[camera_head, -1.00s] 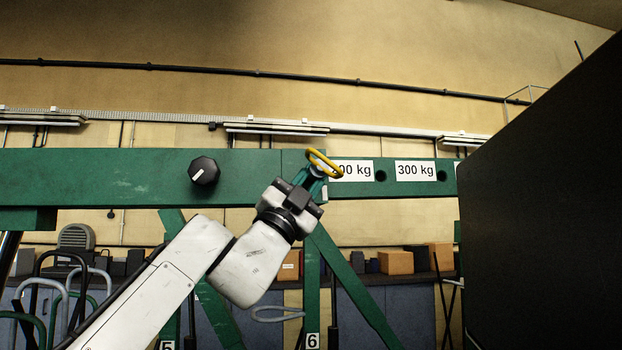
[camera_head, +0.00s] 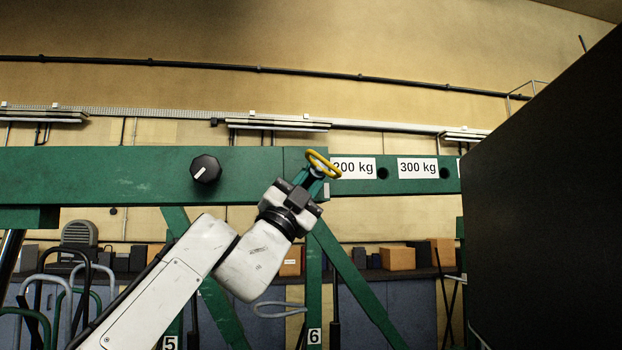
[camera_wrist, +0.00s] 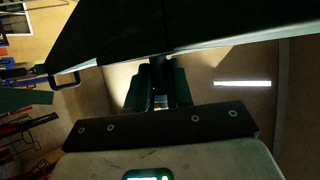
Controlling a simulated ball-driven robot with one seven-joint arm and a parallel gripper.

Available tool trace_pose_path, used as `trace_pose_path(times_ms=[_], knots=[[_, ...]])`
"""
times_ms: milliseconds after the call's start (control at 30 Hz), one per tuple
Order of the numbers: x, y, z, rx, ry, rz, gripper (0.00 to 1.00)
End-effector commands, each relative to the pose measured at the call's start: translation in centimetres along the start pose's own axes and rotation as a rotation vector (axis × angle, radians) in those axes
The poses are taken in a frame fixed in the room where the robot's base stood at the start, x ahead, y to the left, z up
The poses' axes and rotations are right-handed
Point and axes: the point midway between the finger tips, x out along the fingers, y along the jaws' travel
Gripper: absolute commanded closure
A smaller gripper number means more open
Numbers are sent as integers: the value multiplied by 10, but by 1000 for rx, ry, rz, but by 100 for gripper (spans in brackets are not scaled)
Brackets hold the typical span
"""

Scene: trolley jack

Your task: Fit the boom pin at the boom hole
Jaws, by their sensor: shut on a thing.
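The boom pin, with a yellow ring handle (camera_head: 322,163), is held in my gripper (camera_head: 313,178) in front of the green boom (camera_head: 400,187). The ring overlaps the left edge of the 200 kg label. Dark boom holes show right of the 200 kg label (camera_head: 383,173) and of the 300 kg label (camera_head: 444,172). Any hole behind the ring or gripper is hidden. In the wrist view my gripper (camera_wrist: 159,95) is shut around a dark shaft (camera_wrist: 158,72), which reaches up to a dark beam. Whether its tip is in a hole cannot be seen.
A black knob (camera_head: 205,169) sits on the thicker green beam section (camera_head: 110,175) to the left. A large dark panel (camera_head: 545,200) fills the right side. Green struts (camera_head: 350,280) stand below the boom. Boxes (camera_head: 397,258) lie on a shelf behind.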

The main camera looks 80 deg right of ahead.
Motion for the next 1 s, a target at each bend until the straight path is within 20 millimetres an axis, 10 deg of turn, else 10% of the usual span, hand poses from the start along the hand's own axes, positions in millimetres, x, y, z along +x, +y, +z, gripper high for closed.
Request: trace_pose_path(times_ms=[100, 133, 400, 1000], knots=[[2, -1, 2, 0, 1, -1, 100], [1, 0, 2, 1, 0, -1, 77], [1, -1, 2, 1, -2, -1, 51], [-22, 0, 6, 3, -8, -4, 50]])
